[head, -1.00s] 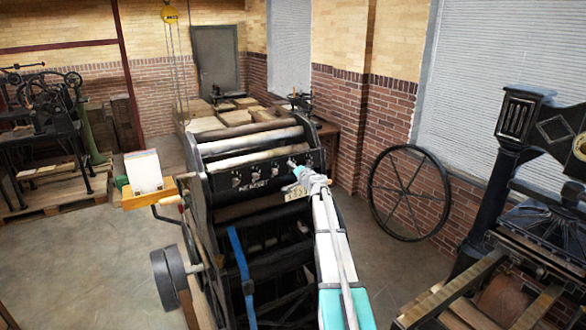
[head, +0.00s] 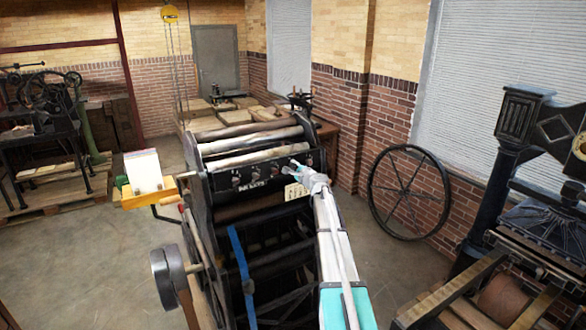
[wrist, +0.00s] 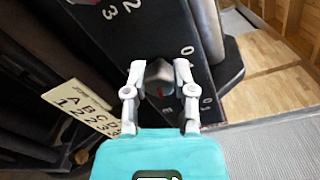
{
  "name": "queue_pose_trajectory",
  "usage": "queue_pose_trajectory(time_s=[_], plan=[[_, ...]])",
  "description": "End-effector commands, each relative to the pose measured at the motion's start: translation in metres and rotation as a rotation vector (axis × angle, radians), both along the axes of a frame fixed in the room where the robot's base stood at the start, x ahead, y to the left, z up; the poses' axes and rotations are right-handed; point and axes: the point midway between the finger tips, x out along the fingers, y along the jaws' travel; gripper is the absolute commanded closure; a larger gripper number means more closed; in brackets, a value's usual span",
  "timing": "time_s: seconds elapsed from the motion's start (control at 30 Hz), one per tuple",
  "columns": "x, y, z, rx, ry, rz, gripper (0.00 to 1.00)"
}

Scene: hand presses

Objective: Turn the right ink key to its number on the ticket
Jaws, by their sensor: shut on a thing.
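The right ink key (wrist: 160,76) is a dark grey knob with a red mark, on a black panel with white numbers around it. My gripper (wrist: 158,72) has one finger on each side of the knob and is shut on it. The red mark faces the bottom of the wrist view. The cream ticket (wrist: 82,107) shows letters A B C D above numbers; its right end is partly hidden by my gripper. In the head view, my gripper (head: 297,167) is at the right end of the key row, and the ticket (head: 295,191) hangs just below.
The black press (head: 208,215) fills the middle, with rollers (head: 255,142) above the keys. Another dial's numbers (wrist: 130,8) lie at the wrist view's top. A spoked wheel (head: 410,192) leans on the brick wall, with open floor between it and the press.

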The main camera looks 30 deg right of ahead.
Motion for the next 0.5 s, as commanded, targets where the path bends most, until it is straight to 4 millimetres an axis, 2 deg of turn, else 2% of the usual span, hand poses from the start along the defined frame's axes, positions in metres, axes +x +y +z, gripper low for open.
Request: queue_pose_trajectory(time_s=[0.23,0.5], plan=[[-0.0004,-0.0003,-0.0006,0.174,0.006,-0.001,1.0],[-0.0006,-0.0001,-0.0007,0.265,0.01,-0.001,1.0]])
